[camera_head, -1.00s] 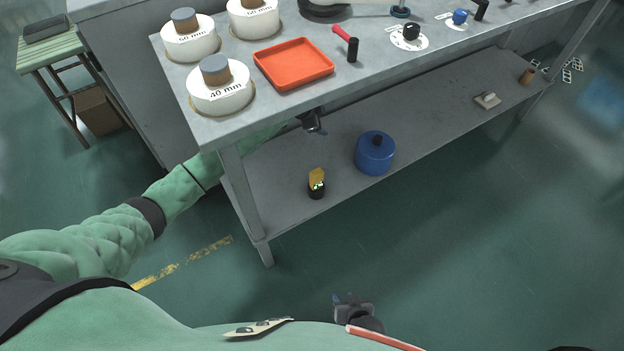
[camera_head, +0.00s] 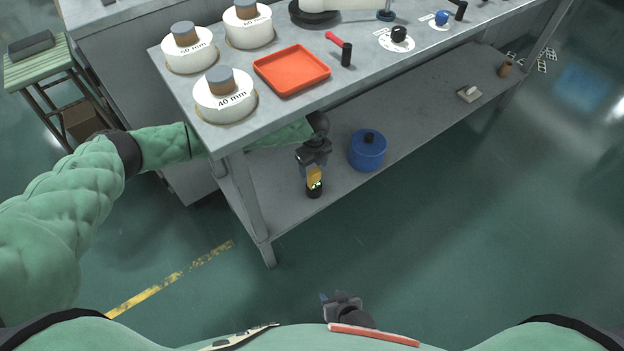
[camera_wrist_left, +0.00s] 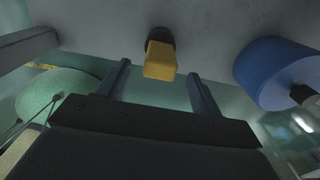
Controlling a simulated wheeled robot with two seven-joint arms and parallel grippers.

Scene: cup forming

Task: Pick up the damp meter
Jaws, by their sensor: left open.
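The damp meter (camera_head: 314,180), a yellow body on a dark round base with small green lights, stands upright on the lower shelf near its left front end. It also shows in the left wrist view (camera_wrist_left: 160,62), ahead of the fingers. My left gripper (camera_head: 311,168) is right above and behind it in the head view. In the left wrist view its two fingers (camera_wrist_left: 161,84) are spread wide, one to each side of the yellow body, with nothing held. I cannot tell whether they touch it. My right gripper (camera_head: 338,304) is low at the bottom centre, far from the shelf; its jaw gap is unclear.
A blue lidded pot (camera_head: 367,153) stands on the lower shelf (camera_head: 420,120) just right of the meter. A table leg (camera_head: 247,205) is to its left. The tabletop above holds an orange tray (camera_head: 291,71) and white round moulds (camera_head: 226,103). Open floor lies in front.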

